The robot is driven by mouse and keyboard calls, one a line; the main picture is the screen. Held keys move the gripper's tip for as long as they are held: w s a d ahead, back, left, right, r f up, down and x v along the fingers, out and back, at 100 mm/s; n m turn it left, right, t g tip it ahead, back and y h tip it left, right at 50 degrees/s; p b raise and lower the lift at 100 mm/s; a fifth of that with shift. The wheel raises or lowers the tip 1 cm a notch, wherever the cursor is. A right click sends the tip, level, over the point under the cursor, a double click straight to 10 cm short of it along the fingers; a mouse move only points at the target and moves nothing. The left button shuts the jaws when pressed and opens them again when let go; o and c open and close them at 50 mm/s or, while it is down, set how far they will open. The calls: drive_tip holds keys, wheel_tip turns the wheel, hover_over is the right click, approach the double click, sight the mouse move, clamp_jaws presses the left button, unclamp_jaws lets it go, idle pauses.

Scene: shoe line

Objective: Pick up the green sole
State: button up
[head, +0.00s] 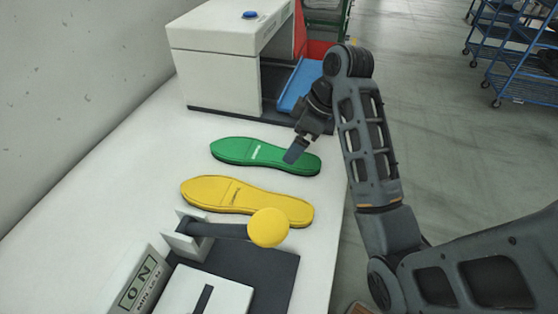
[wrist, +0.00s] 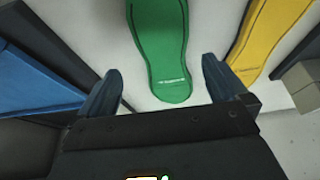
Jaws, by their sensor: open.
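The green sole (head: 250,154) lies flat on the white table, behind the yellow sole in the head view. In the wrist view the green sole (wrist: 160,45) runs from the top edge down to its rounded end, which lies between my fingertips in the picture. My gripper (head: 292,154) is over the right part of the green sole in the head view, and its fingers hide a little of it. In the wrist view my gripper (wrist: 160,82) is open, with one finger on each side of the sole's end and nothing between them touching. The height above the sole is hard to tell.
The yellow sole (head: 222,194) lies close in front of the green one. A yellow-knobbed lever (head: 268,228) on a dark base stands nearer. A white machine (head: 215,60) and a blue tray (head: 299,85) stand behind. The white table (head: 160,150) is bare at left.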

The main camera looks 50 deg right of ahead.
sight(285, 151)
drive_tip(key=shift+w+a+p+x, duration=0.1)
drive_tip(key=shift+a+p+x, duration=0.1)
drive_tip(key=shift+x, duration=1.2)
drive_tip(key=shift+w+a+p+x, duration=0.1)
drive_tip(key=shift+p+x, duration=0.1)
drive_tip(key=shift+x, duration=1.15)
drive_tip(key=shift+r, duration=0.15)
drive_tip(key=shift+c, duration=0.2)
drive_tip(key=c, duration=1.3)
drive_tip(key=shift+o, duration=0.2)
drive_tip(key=shift+r, duration=0.1)
